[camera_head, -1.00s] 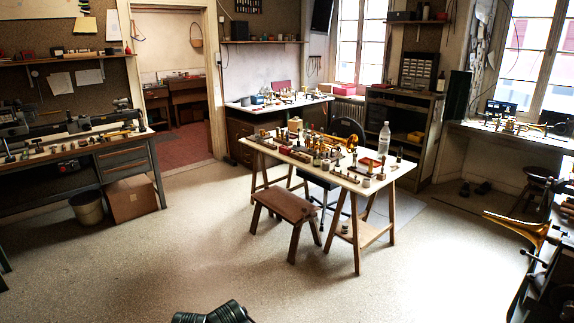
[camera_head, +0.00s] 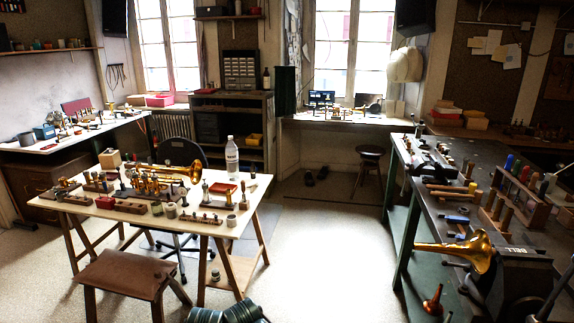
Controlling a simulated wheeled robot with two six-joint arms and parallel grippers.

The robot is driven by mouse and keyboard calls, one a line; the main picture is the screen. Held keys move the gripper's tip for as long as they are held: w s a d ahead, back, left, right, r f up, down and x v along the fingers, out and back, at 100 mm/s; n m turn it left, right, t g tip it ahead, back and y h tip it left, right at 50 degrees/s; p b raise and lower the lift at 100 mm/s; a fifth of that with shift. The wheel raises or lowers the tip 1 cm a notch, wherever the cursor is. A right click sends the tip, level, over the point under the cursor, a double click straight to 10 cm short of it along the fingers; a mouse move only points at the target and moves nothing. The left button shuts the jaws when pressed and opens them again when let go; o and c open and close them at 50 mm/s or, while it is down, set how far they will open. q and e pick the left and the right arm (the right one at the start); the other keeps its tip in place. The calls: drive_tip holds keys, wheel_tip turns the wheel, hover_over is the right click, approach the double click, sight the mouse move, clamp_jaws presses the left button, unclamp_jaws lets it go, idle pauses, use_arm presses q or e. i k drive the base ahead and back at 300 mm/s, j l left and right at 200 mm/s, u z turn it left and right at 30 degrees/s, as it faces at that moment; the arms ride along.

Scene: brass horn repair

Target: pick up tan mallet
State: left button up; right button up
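On the dark green workbench (camera_head: 425,228) at the right lie mallet-like tools with tan or brown handles (camera_head: 447,189). They are small in the view, and I cannot tell for sure which one is the tan mallet. Neither of my grippers is in view. Only a dark ribbed part, which seems to be mine, shows at the bottom edge.
A brass horn bell (camera_head: 462,252) sticks out over the workbench's near left side. A trestle table (camera_head: 120,213) with tools, a brass horn (camera_head: 172,172) and a water bottle (camera_head: 231,157) stands at left, a brown stool (camera_head: 126,273) before it. Floor between table and workbench is clear.

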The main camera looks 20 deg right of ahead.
sight(476, 197)
drive_tip(key=i+l+z, duration=0.15)
drive_tip(key=i+z, duration=0.3)
drive_tip(key=i, duration=0.35)
drive_tip(key=i+j+z, duration=0.1)
drive_tip(key=i+z, duration=0.3)
drive_tip(key=i, duration=0.35)
drive_tip(key=i+l+z, duration=0.15)
drive_tip(key=i+l, duration=0.35)
drive_tip(key=l, duration=0.1)
